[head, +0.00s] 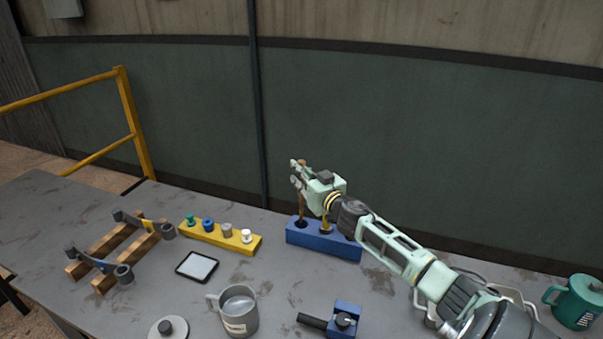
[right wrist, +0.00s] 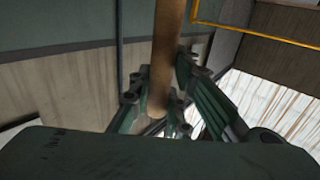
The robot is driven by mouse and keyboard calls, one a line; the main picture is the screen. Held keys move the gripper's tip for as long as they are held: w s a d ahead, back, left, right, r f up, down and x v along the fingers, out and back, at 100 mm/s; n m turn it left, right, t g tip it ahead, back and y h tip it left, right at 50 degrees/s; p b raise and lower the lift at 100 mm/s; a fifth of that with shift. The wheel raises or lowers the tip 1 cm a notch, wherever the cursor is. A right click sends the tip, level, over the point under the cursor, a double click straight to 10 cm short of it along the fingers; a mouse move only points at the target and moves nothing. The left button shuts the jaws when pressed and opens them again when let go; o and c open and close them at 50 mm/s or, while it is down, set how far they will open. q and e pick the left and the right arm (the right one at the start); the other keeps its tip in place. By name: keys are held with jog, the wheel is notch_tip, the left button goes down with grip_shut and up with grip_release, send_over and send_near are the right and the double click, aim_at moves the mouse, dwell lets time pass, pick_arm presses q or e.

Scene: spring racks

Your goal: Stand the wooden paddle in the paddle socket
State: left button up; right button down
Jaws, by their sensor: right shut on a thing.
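My right gripper (head: 298,176) is shut on the wooden paddle (head: 302,204), a thin brown stick held upright. In the right wrist view the paddle's round shaft (right wrist: 166,55) runs between the fingers (right wrist: 158,112). The blue block (head: 322,243) with dark round sockets in its top stands below the gripper at the back of the table. The paddle's lower end is over the block's left socket (head: 300,223); I cannot tell whether it is inside. A yellowish piece (head: 325,223) shows further right on the block, partly hidden by my arm. My left gripper is not in view.
A yellow rack (head: 218,237) with several coloured pegs stands left of the block. A wooden rack with dark metal parts (head: 110,252), a tablet (head: 197,266), a grey mug (head: 238,311), a blue-and-black tool (head: 342,320) and a green mug (head: 577,301) are also on the table.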

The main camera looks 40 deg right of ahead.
aim_at(301, 195)
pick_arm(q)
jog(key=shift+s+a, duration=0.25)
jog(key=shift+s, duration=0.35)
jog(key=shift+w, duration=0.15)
pick_arm(e)
jog(key=shift+f, duration=0.1)
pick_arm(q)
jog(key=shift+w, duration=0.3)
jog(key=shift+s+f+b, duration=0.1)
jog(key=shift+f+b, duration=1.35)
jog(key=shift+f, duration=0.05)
pick_arm(e)
jog(key=shift+f, duration=1.95)
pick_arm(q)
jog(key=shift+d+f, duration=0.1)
pick_arm(e)
jog(key=shift+f, duration=0.15)
